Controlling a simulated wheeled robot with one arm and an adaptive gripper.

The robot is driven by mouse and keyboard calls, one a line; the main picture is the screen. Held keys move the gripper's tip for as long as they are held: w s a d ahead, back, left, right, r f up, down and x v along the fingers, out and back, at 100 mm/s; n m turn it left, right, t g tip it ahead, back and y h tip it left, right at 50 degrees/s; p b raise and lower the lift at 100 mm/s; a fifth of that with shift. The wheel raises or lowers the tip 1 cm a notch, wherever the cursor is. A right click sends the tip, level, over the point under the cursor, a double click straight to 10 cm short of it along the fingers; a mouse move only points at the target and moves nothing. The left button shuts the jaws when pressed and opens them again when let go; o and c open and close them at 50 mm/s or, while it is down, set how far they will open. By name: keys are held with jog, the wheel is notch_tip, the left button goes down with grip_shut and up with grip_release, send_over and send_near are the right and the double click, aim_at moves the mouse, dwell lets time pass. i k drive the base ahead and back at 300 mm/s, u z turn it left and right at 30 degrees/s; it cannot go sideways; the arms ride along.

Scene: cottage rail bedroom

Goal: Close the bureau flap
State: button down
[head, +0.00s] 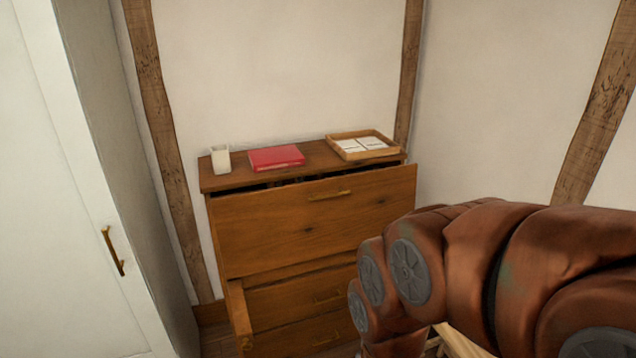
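The wooden bureau (290,335) stands against the far wall. Its flap (290,230) is the wide upper front panel with a brass handle (329,195) near its top edge. The flap is nearly upright, with its top edge leaning out. A narrow dark gap shows between it and the bureau top (230,181). My arm reaches in from the right, in front of the bureau's lower right part. My gripper is not visible, so its state and any contact with the flap cannot be seen.
On the bureau top are a white cup (220,159), a red book (276,158) and a wooden tray (393,150) with white cards. Drawers (300,298) lie below the flap. A narrow wooden piece (238,312) juts out at lower left. A white wardrobe (60,200) stands left.

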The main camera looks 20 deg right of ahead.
aim_at(273, 228)
jog(key=u, duration=0.4)
jog(key=i, duration=1.05)
jog(key=z, duration=0.2)
